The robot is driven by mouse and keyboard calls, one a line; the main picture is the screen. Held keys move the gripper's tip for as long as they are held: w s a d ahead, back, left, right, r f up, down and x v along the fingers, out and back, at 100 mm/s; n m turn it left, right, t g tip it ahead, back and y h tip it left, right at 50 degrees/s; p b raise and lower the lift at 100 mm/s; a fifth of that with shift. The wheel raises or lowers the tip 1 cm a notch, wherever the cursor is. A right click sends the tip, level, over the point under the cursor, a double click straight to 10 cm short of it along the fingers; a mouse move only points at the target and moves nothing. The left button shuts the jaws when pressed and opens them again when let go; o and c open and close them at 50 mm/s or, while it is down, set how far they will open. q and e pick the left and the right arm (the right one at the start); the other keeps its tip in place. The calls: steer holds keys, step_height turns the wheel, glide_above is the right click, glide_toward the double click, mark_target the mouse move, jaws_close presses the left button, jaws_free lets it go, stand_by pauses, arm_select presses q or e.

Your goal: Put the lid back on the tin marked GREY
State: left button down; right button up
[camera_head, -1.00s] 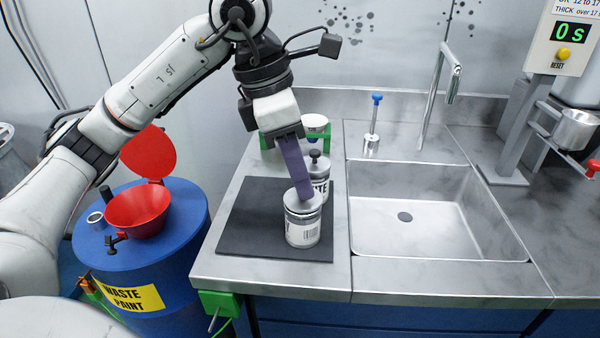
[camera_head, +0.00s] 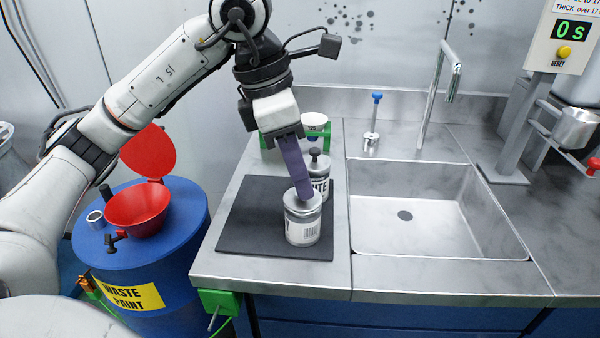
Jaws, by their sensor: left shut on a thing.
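My left gripper (camera_head: 304,194) points down over the front tin and is shut, its fingers on the middle of a grey metal lid (camera_head: 291,207); they hide what they grip, probably the lid's knob. The lid is at the top of the front tin (camera_head: 302,233), which stands upright on the dark mat. I cannot tell whether the lid is fully seated. This tin's white label shows a barcode; its name is turned out of view. A second tin (camera_head: 321,187), with label letters ending in "TE" and a dark-knobbed lid on, stands just behind. My right gripper is not in view.
The dark mat (camera_head: 235,235) is clear at left. A white cup-like container (camera_head: 316,122) sits in a green holder behind. The sink (camera_head: 430,235) is empty at right. A blue waste drum (camera_head: 185,235) with a red funnel (camera_head: 138,208) stands left of the counter.

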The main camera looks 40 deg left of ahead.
arm_select(q)
steer(key=c, duration=1.6)
jaws_free()
steer(key=shift+o, duration=0.4)
steer(key=o, duration=0.4)
steer(key=shift+r+p, duration=3.05)
steer(key=shift+r, duration=0.5)
steer(key=shift+c, duration=0.4)
